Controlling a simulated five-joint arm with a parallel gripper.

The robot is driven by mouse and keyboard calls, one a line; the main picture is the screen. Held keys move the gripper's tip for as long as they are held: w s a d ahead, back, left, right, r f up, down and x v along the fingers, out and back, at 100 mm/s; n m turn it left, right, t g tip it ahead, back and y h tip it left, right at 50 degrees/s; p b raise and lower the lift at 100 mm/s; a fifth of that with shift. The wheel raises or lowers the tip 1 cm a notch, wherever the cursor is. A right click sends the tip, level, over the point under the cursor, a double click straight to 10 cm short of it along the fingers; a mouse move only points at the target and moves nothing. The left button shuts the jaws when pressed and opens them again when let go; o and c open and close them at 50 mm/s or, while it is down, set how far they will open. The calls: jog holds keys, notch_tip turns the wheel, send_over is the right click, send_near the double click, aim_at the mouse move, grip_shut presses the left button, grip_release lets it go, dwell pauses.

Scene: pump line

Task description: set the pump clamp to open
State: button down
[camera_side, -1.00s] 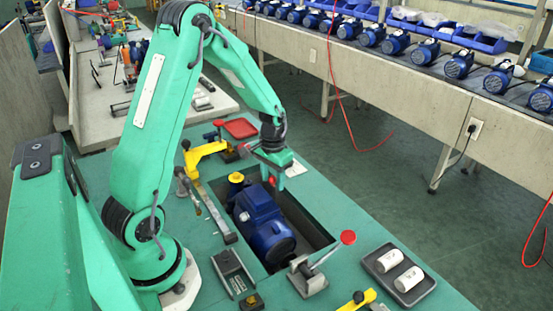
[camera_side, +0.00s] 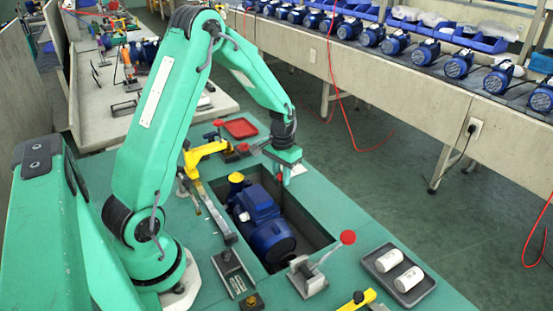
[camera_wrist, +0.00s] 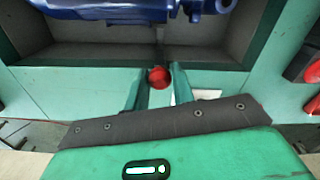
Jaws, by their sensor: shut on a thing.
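The blue pump (camera_side: 262,222) lies in the recess of the green bench. It also shows at the top of the wrist view (camera_wrist: 130,8). My gripper (camera_side: 289,178) is at the far right edge of the recess, beyond the pump. In the wrist view my gripper (camera_wrist: 159,80) is shut on a round red knob (camera_wrist: 159,76), between its two green fingers.
A dark tray with white cylinders (camera_side: 398,272) lies at the right. Another yellow part (camera_side: 357,300) is at the near edge. Bare bench lies right of the recess.

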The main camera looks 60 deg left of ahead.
jog(key=shift+w, duration=0.35)
jog(key=shift+r, duration=0.1)
jog(key=c, duration=1.2)
grip_release()
jog(key=shift+s, duration=0.1)
jog(key=shift+r, duration=3.85)
jog(key=shift+d+r, duration=0.1)
